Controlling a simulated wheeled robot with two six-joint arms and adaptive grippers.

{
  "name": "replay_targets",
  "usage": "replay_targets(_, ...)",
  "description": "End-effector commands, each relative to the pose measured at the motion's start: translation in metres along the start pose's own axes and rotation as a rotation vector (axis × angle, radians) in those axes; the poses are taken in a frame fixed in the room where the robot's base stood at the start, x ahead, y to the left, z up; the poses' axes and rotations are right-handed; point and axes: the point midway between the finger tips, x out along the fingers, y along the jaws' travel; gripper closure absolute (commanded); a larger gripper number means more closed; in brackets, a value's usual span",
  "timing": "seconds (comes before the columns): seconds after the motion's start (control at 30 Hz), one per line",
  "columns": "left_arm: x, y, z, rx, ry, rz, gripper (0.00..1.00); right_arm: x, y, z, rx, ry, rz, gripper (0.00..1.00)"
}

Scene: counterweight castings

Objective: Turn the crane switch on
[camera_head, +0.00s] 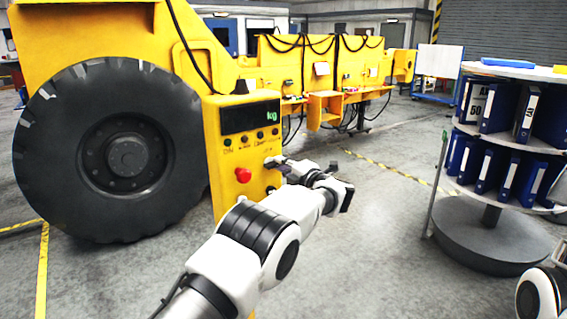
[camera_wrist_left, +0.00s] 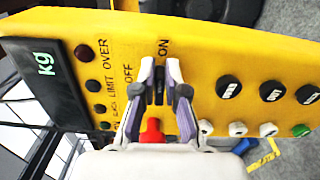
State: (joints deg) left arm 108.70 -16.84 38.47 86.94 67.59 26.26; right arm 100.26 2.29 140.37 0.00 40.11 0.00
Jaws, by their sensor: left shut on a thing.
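The yellow control panel (camera_head: 243,150) has a dark "kg" display and several buttons. It also shows in the left wrist view (camera_wrist_left: 205,65). The crane switch (camera_wrist_left: 160,82) is a small dark lever on the panel beside the "OFF" and "ON" lettering. My left gripper (camera_head: 272,163) is at the panel's front face, and in the left wrist view its fingers (camera_wrist_left: 160,65) close around the switch from both sides. The fingers hide part of the switch, so I cannot tell its exact position. My right gripper is out of view.
A red knob (camera_head: 243,175) sticks out of the panel close to the left gripper. Black push buttons (camera_wrist_left: 272,91) lie farther along the panel. A large tyre (camera_head: 95,150) stands left of the panel. A round shelf with blue binders (camera_head: 497,108) stands at right. Open floor lies between.

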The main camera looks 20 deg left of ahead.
Motion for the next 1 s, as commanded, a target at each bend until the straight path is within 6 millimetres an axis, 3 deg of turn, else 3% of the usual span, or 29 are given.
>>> replay_targets(0.7, 0.0028, 0.0038, -0.0016, 0.084, 0.004, 0.006, 1.00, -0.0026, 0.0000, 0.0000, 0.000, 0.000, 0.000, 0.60)
replay_targets(0.73, 0.0028, 0.0039, -0.0016, 0.084, 0.004, 0.006, 0.81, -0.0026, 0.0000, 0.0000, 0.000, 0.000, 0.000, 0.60)
replay_targets(0.8, 0.0027, 0.0035, -0.0015, 0.084, 0.004, 0.006, 0.64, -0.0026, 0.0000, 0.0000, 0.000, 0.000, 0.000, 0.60)
replay_targets(1.0, 0.0016, 0.0012, -0.0010, 0.086, 0.003, 0.003, 0.64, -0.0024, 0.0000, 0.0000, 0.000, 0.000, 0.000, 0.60)
